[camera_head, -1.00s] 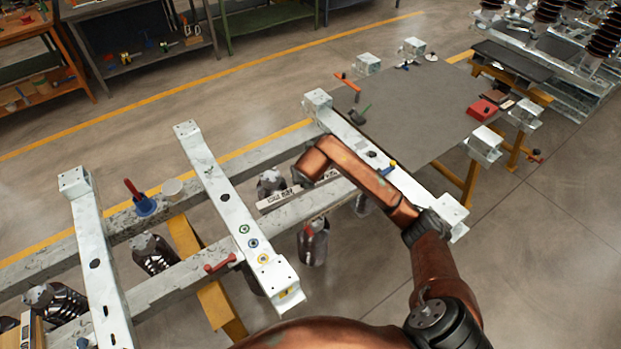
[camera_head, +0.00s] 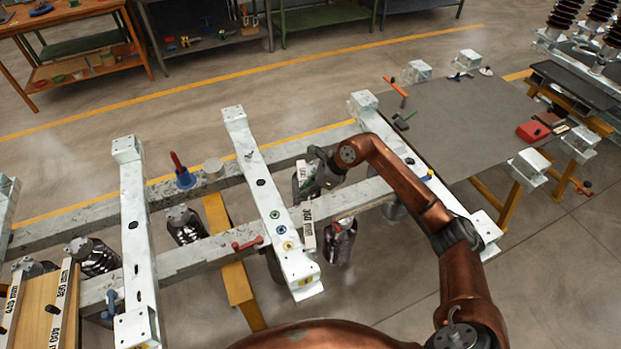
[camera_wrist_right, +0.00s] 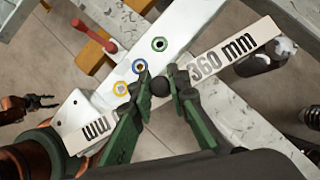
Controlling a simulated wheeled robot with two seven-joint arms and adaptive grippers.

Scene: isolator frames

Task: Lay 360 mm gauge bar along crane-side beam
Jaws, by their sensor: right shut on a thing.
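My right gripper (camera_head: 318,178) is shut on the dark knob of the white 360 mm gauge bar (camera_head: 308,218). In the right wrist view, the green fingers (camera_wrist_right: 158,82) close around the knob, and the bar (camera_wrist_right: 238,50) extends to both sides. The bar hangs over or beside the right edge of a white beam (camera_head: 258,172) bearing green, blue and yellow rings; the gap cannot be told. The beam also shows in the right wrist view (camera_wrist_right: 184,24). I cannot tell which beam is crane-side. My left gripper (camera_wrist_right: 40,103) appears small and open in the right wrist view.
Another white beam (camera_head: 134,210) crosses the grey rails to the left. A red-handled clamp (camera_head: 247,243) and a blue tool with a red handle (camera_head: 183,172) sit on the rails. A wooden board (camera_head: 40,318) holds other gauge bars. A grey-topped table (camera_head: 460,120) stands right.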

